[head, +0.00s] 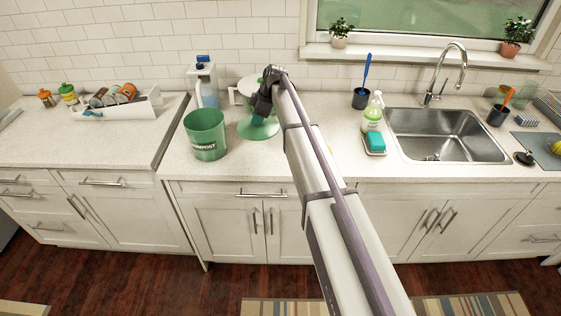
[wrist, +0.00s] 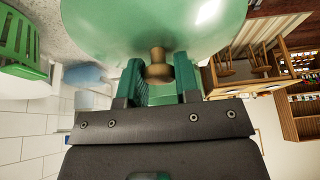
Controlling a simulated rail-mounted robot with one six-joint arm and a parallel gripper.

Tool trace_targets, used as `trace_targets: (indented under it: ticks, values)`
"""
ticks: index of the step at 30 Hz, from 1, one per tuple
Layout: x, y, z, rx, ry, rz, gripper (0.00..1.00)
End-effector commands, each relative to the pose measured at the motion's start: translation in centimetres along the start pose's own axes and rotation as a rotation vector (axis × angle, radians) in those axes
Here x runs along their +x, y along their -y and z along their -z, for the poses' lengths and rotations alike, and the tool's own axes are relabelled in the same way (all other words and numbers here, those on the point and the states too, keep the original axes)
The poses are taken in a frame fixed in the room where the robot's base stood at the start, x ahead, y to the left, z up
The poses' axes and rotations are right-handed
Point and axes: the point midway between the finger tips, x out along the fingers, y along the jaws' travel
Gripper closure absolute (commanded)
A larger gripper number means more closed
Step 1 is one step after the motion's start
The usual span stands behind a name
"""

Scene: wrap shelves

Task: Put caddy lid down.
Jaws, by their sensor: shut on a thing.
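The open green compost caddy (head: 206,140) stands upright on the counter, left of my gripper in the head view. The pale green caddy lid (head: 257,129) is just right of it, partly hidden by my arm. In the wrist view the lid (wrist: 155,22) fills the top, with its brass knob (wrist: 158,68) between the fingers. My gripper (head: 262,103) is shut on this knob; its green fingers also show in the wrist view (wrist: 159,80). I cannot tell whether the lid touches the counter.
A blue-topped bottle (head: 206,90) and a white handled vessel (head: 235,95) stand behind the caddy and lid. A soap bottle (head: 373,112), a teal sponge (head: 376,141) and the sink (head: 445,135) are to the right. Counter in front of the lid is narrow.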

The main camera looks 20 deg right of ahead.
Motion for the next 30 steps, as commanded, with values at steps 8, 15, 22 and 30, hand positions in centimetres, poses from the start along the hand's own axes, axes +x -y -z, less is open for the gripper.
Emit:
trace_targets:
  ticks: [8,15,22,30]
  values:
    - [2.0,0.4,-0.9,-0.015,-0.001,0.006,0.96]
    - [7.1,0.4,-3.1,-0.014,-0.001,0.006,0.96]
    - [8.4,0.4,-3.6,-0.014,-0.001,0.005,0.96]
    - [10.1,0.4,-4.3,-0.014,-0.001,0.005,0.96]
